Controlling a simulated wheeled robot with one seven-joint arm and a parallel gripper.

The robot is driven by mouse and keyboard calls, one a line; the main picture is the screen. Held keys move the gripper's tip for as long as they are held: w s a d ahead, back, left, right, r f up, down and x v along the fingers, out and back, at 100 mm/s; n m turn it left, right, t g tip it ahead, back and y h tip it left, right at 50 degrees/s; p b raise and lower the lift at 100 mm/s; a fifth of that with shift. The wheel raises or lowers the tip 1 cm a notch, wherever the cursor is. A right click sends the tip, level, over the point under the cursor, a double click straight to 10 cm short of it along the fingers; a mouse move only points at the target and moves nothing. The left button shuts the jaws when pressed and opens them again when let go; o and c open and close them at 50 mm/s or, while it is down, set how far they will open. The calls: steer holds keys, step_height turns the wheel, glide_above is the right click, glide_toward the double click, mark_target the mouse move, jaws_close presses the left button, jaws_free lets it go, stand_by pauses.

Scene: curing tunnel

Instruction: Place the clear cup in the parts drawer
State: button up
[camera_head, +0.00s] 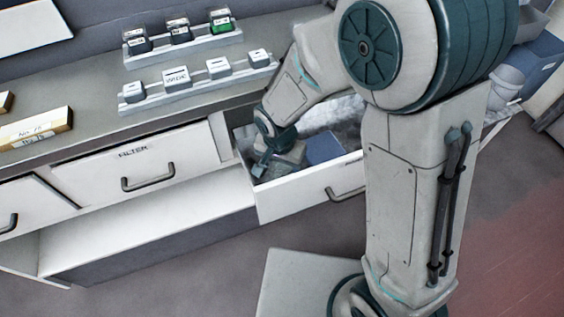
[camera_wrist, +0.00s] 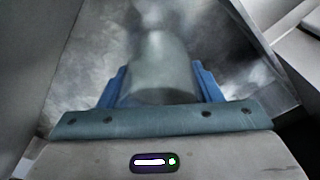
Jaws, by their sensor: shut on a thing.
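The parts drawer (camera_head: 310,188) is pulled open below the counter, and its bare front shows in the head view. My gripper (camera_head: 263,163) reaches down inside the drawer near its left end. In the wrist view my gripper (camera_wrist: 162,88) has its two blue fingers on either side of the clear cup (camera_wrist: 162,72), shut on it. The cup looks grey and see-through, and its far end blurs into the shiny drawer floor. I cannot tell whether the cup touches the floor. In the head view the cup is hard to make out beside my gripper.
A blue block-like thing (camera_head: 323,148) lies in the drawer to the right of my gripper. A shut drawer (camera_head: 140,165) is to the left. Racks (camera_head: 200,83) of small labelled blocks stand on the counter.

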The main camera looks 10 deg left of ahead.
steer(key=o, duration=0.9)
steer(key=shift+o, duration=0.2)
step_height(320, 180, up, 12)
steer(key=s+p, duration=0.1)
steer(key=p, duration=0.1)
steer(key=s+d+r+n, duration=0.1)
steer(key=s+d+r, duration=0.1)
steer(key=d, duration=0.5)
steer(key=s+d+r, duration=0.2)
steer(key=d, duration=0.6)
steer(key=s+d+r+n, duration=0.1)
steer(key=s+d+r, duration=0.1)
steer(key=d, duration=0.5)
steer(key=shift+s+d+r+n+t+y, duration=0.25)
steer(key=shift+s+r+n+t+y, duration=0.1)
steer(key=shift+r, duration=0.1)
